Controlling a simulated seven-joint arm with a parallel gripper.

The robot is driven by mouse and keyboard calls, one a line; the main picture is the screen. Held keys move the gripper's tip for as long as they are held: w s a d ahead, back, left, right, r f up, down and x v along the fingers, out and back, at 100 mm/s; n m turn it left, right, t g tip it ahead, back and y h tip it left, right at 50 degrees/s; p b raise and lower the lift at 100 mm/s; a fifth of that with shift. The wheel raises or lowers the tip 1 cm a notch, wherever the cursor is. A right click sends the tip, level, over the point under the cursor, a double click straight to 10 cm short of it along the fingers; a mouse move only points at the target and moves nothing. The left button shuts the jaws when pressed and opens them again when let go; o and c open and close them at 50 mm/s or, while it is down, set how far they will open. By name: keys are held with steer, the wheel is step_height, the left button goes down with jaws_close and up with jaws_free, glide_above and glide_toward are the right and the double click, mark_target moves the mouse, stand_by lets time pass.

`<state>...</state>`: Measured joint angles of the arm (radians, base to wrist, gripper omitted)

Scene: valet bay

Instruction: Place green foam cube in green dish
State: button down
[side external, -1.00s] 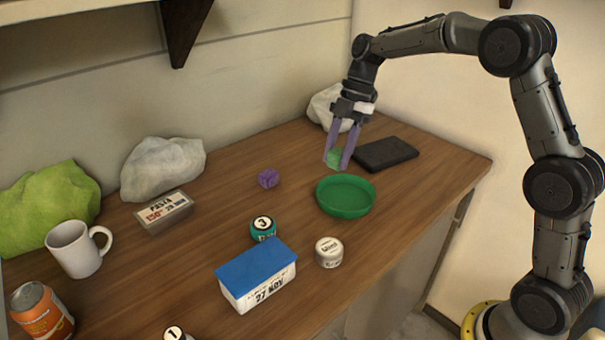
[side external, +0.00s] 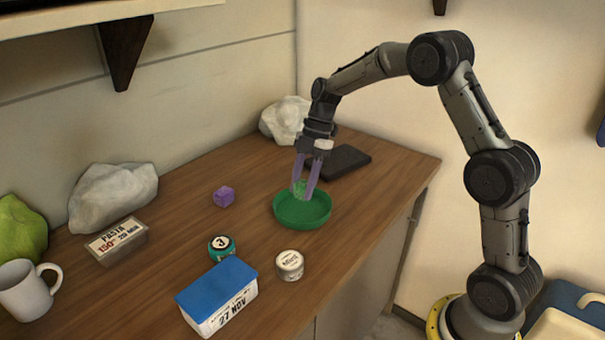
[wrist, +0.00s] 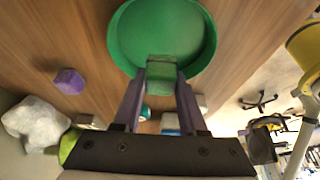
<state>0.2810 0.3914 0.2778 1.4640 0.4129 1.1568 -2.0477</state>
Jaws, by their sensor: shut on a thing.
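My gripper (side external: 305,190) points down with its purple fingers shut on the green foam cube (side external: 300,187). The cube is over the green dish (side external: 302,217), at or just above its rim in the side view; whether it touches the dish I cannot tell. In the wrist view, the cube (wrist: 161,69) sits between the fingertips, in front of the round dish (wrist: 130,35), and overlaps its near part.
A dark flat slab (side external: 342,161) lies behind the dish. A purple cube (side external: 223,196), a number 3 ball (side external: 221,247), a white tin (side external: 289,265) and a blue-lidded box (side external: 218,292) stand left and in front. Wood around the dish is clear.

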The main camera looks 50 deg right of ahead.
mark_target(302, 198)
steer(key=shift+f, duration=2.05)
steer(key=shift+c, duration=1.9)
jaws_free()
steer(key=shift+r, duration=0.1)
